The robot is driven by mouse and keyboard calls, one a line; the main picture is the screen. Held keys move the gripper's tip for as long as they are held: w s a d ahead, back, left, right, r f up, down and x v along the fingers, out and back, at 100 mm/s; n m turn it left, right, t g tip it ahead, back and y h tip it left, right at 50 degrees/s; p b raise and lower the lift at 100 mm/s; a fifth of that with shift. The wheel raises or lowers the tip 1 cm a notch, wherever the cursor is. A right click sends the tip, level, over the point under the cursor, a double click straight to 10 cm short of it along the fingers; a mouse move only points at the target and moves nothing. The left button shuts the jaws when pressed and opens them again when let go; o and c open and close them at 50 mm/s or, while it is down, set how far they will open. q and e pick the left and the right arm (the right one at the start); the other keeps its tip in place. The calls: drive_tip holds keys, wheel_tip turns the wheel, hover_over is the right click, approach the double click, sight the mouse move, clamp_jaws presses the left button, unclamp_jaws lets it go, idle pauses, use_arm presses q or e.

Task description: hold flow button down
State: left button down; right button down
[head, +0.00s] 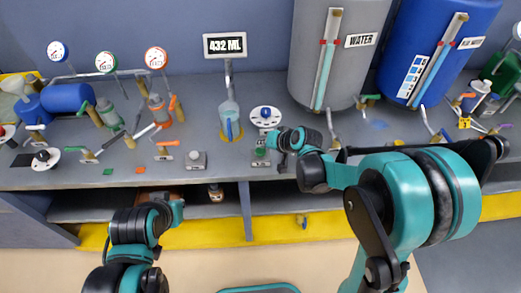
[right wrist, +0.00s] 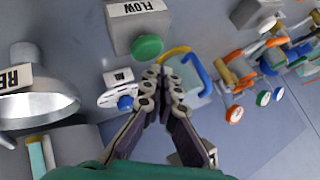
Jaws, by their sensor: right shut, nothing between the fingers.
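The flow button is a green round knob (right wrist: 147,47) on a grey box labelled FLOW (right wrist: 140,22) in the right wrist view. In the head view the box (head: 260,160) sits near the bench's front edge, partly behind my right gripper (head: 272,141). In the right wrist view my right gripper (right wrist: 163,74) is shut and empty, with its tips just beside and below the button in the picture. Whether they touch it I cannot tell. My left gripper (head: 176,211) is low in front of the bench, and its fingers do not show clearly.
A display (head: 225,45) reads 432 ML above a clear vessel (head: 229,124). A grey WATER tank (head: 305,55) and a blue tank (head: 400,60) stand at the back right. A white disc with a blue knob (head: 265,115) is behind the box. Gauges and valves crowd the left.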

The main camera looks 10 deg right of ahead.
sight(262, 152)
drive_tip(key=shift+r+p, duration=1.7)
drive_tip(key=shift+r, duration=0.7)
drive_tip(key=shift+f, duration=0.1)
drive_tip(key=s+d+r+h, duration=0.1)
drive_tip(key=s+d+r, duration=0.1)
drive_tip(key=s, duration=0.6)
drive_tip(key=s+d+r+n+h, duration=0.1)
drive_tip(key=s+d+r+h, duration=0.1)
drive_tip(key=s+d, duration=0.3)
drive_tip(key=s+d+r+n+h, duration=0.1)
drive_tip(key=s+d, duration=0.3)
drive_tip(key=s, duration=0.7)
drive_tip(key=shift+s+r+h, duration=0.2)
drive_tip(key=shift+r+h, duration=0.25)
drive_tip(key=shift+h, duration=0.15)
